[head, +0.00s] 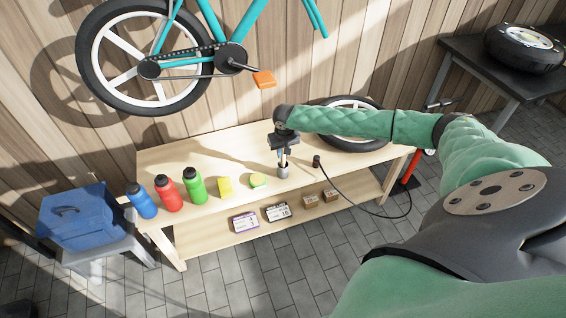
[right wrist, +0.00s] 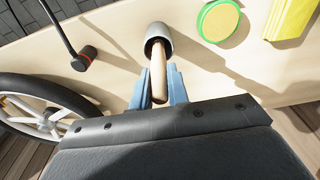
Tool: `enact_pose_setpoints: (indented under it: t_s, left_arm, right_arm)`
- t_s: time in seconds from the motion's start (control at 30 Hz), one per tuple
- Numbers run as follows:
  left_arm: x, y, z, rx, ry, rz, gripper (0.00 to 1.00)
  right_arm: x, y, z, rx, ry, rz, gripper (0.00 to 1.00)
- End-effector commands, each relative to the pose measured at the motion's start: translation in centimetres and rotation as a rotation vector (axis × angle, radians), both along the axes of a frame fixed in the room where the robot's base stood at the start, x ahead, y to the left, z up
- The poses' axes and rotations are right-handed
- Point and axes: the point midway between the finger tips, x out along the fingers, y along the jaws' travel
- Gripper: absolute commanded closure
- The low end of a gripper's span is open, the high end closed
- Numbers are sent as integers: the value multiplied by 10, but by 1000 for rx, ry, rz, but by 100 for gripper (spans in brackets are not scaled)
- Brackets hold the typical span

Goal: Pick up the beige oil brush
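The beige oil brush (right wrist: 158,76) stands with its lower end inside a small grey cup (right wrist: 159,36), and its beige handle points up toward my right wrist camera. In the head view the grey cup (head: 283,172) stands on the bench below my right gripper (head: 284,158). In the right wrist view the blue fingers of my right gripper (right wrist: 158,88) lie close on both sides of the handle, with no clear gap. The bristles are hidden in the cup. My left gripper is not in view.
On the wooden bench (head: 235,163) stand blue, red and green bottles (head: 194,187), a yellow block (head: 225,187) and a green-rimmed yellow disc (head: 257,180) left of the cup. A black-headed corded tool (head: 316,161) and a wheel (head: 350,139) are to the right. A bicycle (head: 190,55) hangs above.

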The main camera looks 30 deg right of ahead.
Motion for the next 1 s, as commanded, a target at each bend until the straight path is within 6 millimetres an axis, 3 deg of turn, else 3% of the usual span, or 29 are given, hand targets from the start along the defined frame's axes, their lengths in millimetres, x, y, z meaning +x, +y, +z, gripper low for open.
enact_pose_setpoints:
  t_s: [0.37, 0.77, 1.0]
  left_arm:
    - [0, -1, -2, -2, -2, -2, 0]
    - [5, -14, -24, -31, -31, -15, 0]
    - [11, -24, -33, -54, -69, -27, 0]
  right_arm:
    - [0, 0, 6, 1, -1, 0, 100]
    - [1, 0, 66, 2, -2, -1, 100]
    - [-45, 10, 68, -1, 2, 3, 100]
